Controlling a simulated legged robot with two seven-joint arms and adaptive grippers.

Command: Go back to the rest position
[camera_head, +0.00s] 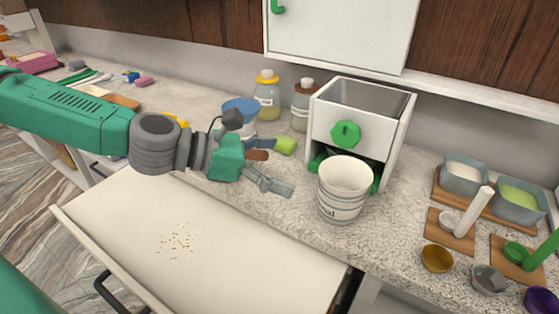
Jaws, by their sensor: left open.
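My left arm comes in from the left. Its green and grey left gripper (270,182) is above the counter, left of the white cup, with its fingers apart and nothing seen between them. The white cup (343,190) with dark print stands upright in front of the white dispenser box. A gap shows between the gripper's tips and the cup. My right gripper is not in view.
An open drawer (120,222) with scattered crumbs juts out below the arm. The white dispenser (362,125) with a green knob stands behind the cup. Jars (267,98) stand at the back. Bowls (437,258) and wooden boards fill the right side.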

